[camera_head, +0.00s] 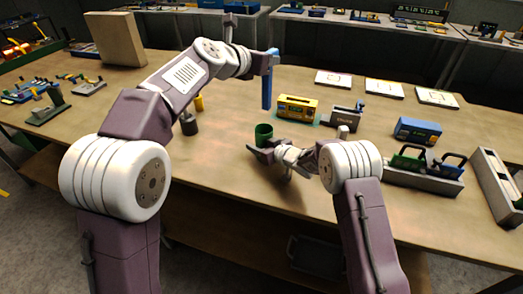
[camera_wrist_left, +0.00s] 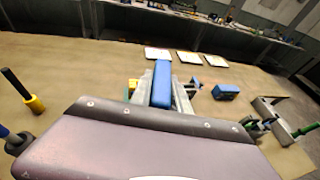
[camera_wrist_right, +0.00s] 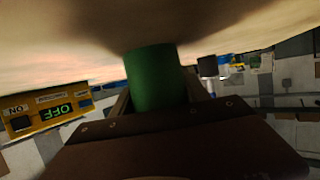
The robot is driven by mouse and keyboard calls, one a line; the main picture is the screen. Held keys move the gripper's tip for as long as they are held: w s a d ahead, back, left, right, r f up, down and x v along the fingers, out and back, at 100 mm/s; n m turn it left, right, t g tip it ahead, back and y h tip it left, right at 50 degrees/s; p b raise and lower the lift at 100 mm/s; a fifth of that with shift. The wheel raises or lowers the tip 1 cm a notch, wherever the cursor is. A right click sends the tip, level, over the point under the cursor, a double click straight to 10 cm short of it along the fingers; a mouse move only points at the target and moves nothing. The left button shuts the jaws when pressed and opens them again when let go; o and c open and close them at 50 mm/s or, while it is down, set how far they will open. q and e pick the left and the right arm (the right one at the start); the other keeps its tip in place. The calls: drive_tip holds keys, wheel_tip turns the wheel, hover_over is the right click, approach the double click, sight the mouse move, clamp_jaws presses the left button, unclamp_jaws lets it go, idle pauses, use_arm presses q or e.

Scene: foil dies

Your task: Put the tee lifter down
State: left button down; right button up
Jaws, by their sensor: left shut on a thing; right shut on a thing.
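My left gripper (camera_head: 268,62) is shut on a blue bar-shaped tool (camera_head: 266,90), which hangs upright over the table behind the green cylinder. The blue tool also shows between the jaws in the left wrist view (camera_wrist_left: 161,84). My right gripper (camera_head: 268,146) is low over the front middle of the table, shut on a green cylinder (camera_head: 264,131). The green cylinder fills the middle of the right wrist view (camera_wrist_right: 152,78). The frames do not show clearly which held thing is the tee lifter. The lower end of the green piece is hidden by the gripper.
A yellow box (camera_head: 297,107) with a display reading OFF stands just right of the blue tool. A grey block (camera_head: 345,116), a blue box (camera_head: 418,130) and a grey tray (camera_head: 425,181) with coloured handles stand farther right. Three white cards (camera_head: 384,89) lie behind.

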use_arm(q)
drive_tip(key=s+d+m+g+h, duration=0.1)
drive_tip(key=d+h, duration=0.1)
hover_over(264, 143)
drive_tip(key=w, duration=0.3)
wheel_tip(264, 143, down, 20)
drive_tip(key=shift+w+f+m, duration=0.15)
drive_tip(key=shift+f+m, duration=0.1)
drive_tip(key=shift+m, duration=0.15)
drive_tip(key=shift+f, duration=0.1)
drive_tip(key=c, duration=1.2)
unclamp_jaws()
drive_tip(key=shift+c, duration=0.2)
